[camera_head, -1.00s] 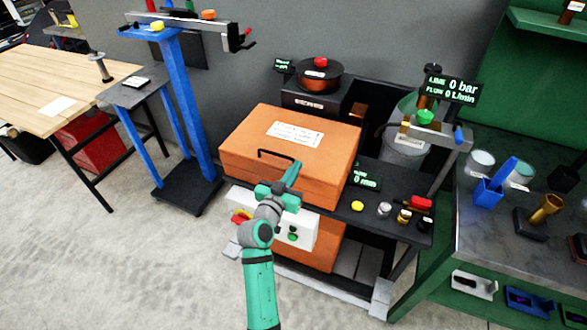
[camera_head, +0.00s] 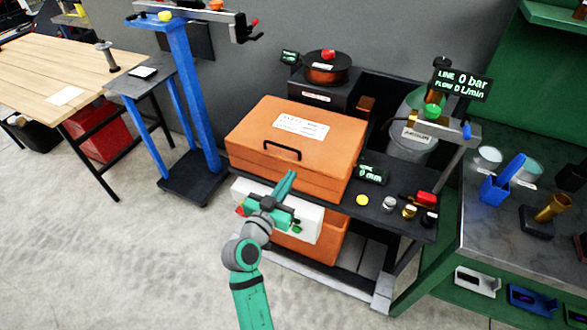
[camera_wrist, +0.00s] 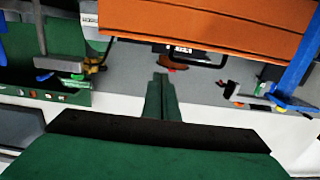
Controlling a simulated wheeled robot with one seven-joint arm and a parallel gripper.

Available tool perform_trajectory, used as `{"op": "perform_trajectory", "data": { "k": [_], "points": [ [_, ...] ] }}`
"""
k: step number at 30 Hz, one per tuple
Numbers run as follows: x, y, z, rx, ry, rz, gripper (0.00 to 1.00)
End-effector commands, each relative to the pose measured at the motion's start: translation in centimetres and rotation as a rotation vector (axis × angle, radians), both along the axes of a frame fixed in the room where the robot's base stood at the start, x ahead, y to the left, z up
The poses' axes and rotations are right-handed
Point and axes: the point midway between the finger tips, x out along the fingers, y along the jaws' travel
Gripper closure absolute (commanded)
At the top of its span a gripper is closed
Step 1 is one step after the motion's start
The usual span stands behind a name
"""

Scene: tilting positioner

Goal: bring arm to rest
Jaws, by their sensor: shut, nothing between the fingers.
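My green arm rises from the bottom of the head view, and my gripper (camera_head: 287,184) sits in front of the orange case (camera_head: 262,158), near its lower front edge and over the white control panel (camera_head: 310,224). Its fingers are together with nothing between them. In the wrist view my gripper's closed green fingers (camera_wrist: 161,95) point towards the orange case (camera_wrist: 200,32) and its black handle. A gap to the case shows there. Part of the white panel and its buttons is hidden behind my gripper.
The dark bench (camera_head: 385,192) carries yellow, silver and red knobs on the right. A blue stand (camera_head: 198,95) and a wooden table (camera_head: 60,70) are on the left. A green workbench (camera_head: 490,230) stands on the right. Open floor (camera_head: 120,260) lies front left.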

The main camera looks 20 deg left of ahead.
Motion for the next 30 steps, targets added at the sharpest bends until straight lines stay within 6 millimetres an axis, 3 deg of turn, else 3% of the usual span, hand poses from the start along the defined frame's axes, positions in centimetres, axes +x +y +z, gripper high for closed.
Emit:
{"op": "perform_trajectory", "data": {
  "k": [9, 14, 21, 30],
  "points": [
    [-0.6, -0.1, -0.4, -0.002, 0.001, 0.003, 1.0],
    [-1.9, -1.8, -3.0, -0.04, 0.033, 0.033, 1.0],
    [-6.9, -6.2, -9.5, -0.12, 0.11, 0.133, 1.0],
    [-15.8, -10.8, -14.7, -0.151, 0.185, 0.232, 1.0]
  ]
}}
